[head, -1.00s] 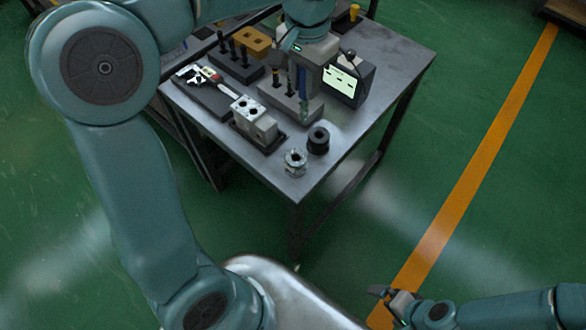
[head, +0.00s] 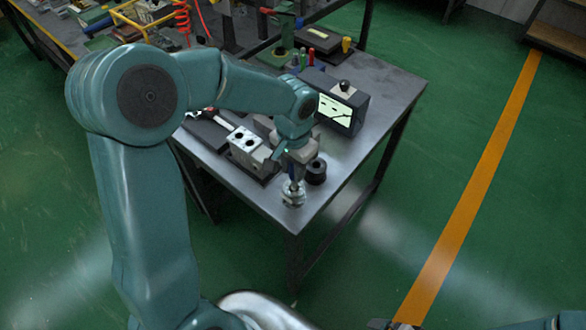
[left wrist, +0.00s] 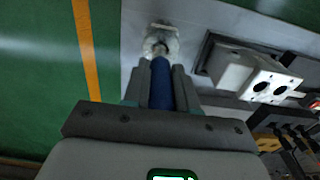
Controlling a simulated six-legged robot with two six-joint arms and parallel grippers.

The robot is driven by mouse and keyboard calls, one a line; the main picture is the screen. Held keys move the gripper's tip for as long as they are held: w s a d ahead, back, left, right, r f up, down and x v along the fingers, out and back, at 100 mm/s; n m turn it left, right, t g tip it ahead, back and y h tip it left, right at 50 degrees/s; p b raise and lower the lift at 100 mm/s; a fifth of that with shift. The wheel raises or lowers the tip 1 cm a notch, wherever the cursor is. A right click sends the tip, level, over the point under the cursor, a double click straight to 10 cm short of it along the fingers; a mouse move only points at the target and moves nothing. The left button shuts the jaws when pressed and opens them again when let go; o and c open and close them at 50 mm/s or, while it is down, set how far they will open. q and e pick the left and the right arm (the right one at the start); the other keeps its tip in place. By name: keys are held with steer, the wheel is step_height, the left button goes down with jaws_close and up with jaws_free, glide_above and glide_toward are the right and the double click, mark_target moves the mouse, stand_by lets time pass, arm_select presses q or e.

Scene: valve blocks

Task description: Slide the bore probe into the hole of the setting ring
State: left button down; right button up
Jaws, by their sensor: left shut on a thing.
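My left gripper (head: 295,172) is shut on the blue bore probe (left wrist: 161,85), which points down from between its fingers. The bright metal setting ring (head: 293,195) stands near the front corner of the steel table. In the left wrist view the ring (left wrist: 161,40) lies straight beyond the probe's tip. The probe's lower end is at the ring's top; I cannot tell whether it is inside the hole. My right gripper (head: 390,324) shows only as a sliver at the bottom edge, so its jaws cannot be read.
A black ring (head: 316,172) stands close behind the setting ring. A grey valve block (head: 246,150) with two bores is to the left. A gauge box with a lit screen (head: 340,110) stands behind. The table's front corner is clear.

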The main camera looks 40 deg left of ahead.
arm_select(q)
steer(key=shift+w+a+f, duration=0.1)
steer(key=shift+w+f, duration=0.1)
steer(key=shift+f, duration=0.5)
steer(key=shift+s, duration=0.15)
steer(key=shift+f+b, duration=0.2)
steer(key=shift+b, duration=0.1)
steer(key=c, duration=0.9)
jaws_free()
steer(key=shift+r, duration=0.1)
